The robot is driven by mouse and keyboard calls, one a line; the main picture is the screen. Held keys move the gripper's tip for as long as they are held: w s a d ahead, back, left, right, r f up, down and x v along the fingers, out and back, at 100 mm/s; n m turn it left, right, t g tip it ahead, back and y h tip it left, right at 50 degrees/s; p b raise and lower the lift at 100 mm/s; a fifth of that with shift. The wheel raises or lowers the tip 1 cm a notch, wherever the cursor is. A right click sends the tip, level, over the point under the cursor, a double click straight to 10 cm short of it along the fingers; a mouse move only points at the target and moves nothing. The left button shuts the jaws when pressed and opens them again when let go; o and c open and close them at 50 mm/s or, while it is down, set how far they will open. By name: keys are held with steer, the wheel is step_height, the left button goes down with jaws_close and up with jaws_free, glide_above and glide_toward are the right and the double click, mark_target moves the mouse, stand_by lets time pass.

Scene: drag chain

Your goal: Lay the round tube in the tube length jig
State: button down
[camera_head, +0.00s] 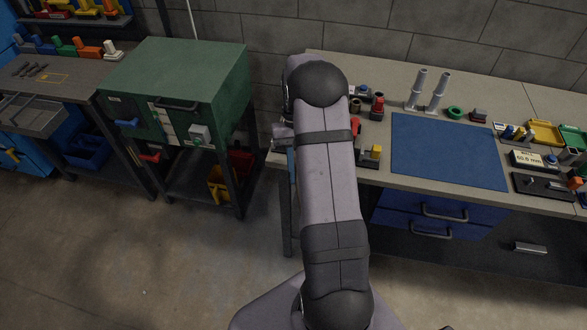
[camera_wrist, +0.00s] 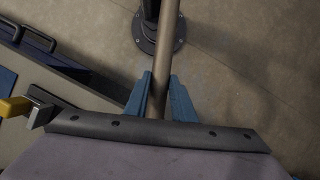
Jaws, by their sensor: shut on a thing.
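In the wrist view my gripper (camera_wrist: 160,95) has two blue fingers shut on a long, grey-brown round tube (camera_wrist: 176,40). The tube runs up and slightly right out of the top of the view; its lower end is hidden behind my wrist. The bench edge is left of the gripper, and floor lies behind the tube. In the head view my arm hides most of the gripper, and I cannot make out the tube. A black flat fixture (camera_head: 541,187) with a sign reading 60.0 mm (camera_head: 533,160) beside it stands at the bench's right; I cannot tell whether it is the tube length jig.
A blue mat (camera_head: 448,150) lies clear on the bench. Two upright grey pieces (camera_head: 416,89), a green ring (camera_head: 454,112) and yellow (camera_head: 546,132) and green trays stand around it. A yellow-topped black fixture (camera_head: 371,156) sits near the front edge. A green cabinet (camera_head: 185,80) is left.

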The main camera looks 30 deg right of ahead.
steer(key=w+d+r+m+t+p, duration=0.2)
steer(key=d+m, duration=0.5)
steer(key=m, duration=0.4)
steer(key=w+d+r+m+t+y+p, duration=0.1)
steer(key=w+d+r+m+t, duration=0.3)
steer(key=d+m, duration=0.3)
steer(key=shift+w+d+r+m+t+p, duration=0.35)
steer(key=shift+w+m+t, duration=0.4)
steer(key=shift+m, duration=1.25)
steer(key=shift+a, duration=0.1)
steer(key=shift+f+p, duration=0.1)
steer(key=shift+p, duration=0.2)
steer(key=shift+f+b, duration=1.25)
steer(key=shift+f, duration=1.3)
steer(key=shift+f, duration=1.05)
steer(key=c, duration=1.4)
jaws_free()
steer(key=shift+s, duration=0.1)
